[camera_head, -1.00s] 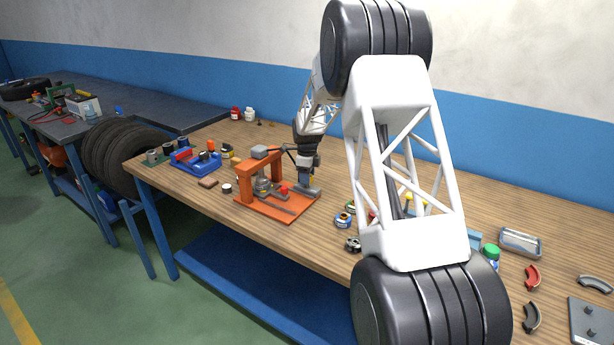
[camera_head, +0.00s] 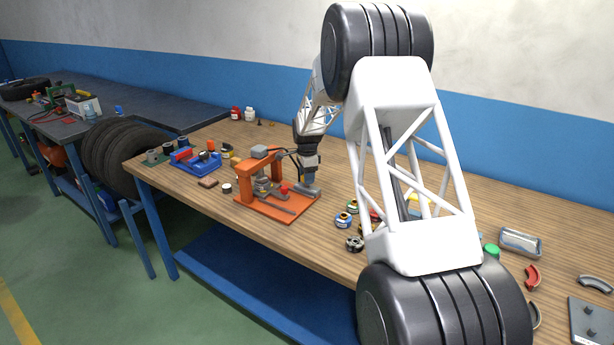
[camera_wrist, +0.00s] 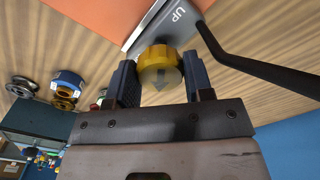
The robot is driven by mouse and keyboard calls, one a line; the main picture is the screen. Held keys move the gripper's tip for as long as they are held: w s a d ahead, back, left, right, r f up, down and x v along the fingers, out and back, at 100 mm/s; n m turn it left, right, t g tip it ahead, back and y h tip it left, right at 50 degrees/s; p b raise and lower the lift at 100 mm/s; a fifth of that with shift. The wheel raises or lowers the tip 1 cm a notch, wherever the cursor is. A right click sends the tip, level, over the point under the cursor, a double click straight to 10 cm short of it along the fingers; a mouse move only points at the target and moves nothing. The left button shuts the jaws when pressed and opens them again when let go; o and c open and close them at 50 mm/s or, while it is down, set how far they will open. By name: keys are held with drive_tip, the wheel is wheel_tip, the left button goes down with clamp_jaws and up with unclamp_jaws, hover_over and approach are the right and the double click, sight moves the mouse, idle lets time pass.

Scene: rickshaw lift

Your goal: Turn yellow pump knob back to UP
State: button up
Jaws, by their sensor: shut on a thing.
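The yellow pump knob (camera_wrist: 160,60) sits at the end of a grey pump block (camera_wrist: 150,30) in the wrist view. A dark arrow on the knob points down in the picture, away from the white "UP" label (camera_wrist: 178,14) on the block. My gripper (camera_wrist: 161,84) has one finger on each side of the knob and is shut on it. In the head view my gripper (camera_head: 309,181) is at the right end of the orange press (camera_head: 262,208), over the grey block (camera_head: 304,191). The knob is hidden there.
A black lever (camera_wrist: 255,65) runs close to the right finger in the wrist view. A blue tray (camera_head: 196,164) stands left of the press. Small round parts (camera_head: 345,220) lie on the wooden bench to its right.

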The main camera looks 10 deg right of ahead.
drive_tip(key=n, duration=0.3)
drive_tip(key=shift+n, duration=0.4)
drive_tip(key=n, duration=0.3)
drive_tip(key=shift+n, duration=0.3)
drive_tip(key=n, duration=0.3)
drive_tip(key=shift+r+n, duration=0.1)
drive_tip(key=shift+n, duration=0.3)
drive_tip(key=n, duration=1)
drive_tip(key=shift+d+n, duration=0.1)
drive_tip(key=shift+n, duration=0.3)
drive_tip(key=n, duration=0.7)
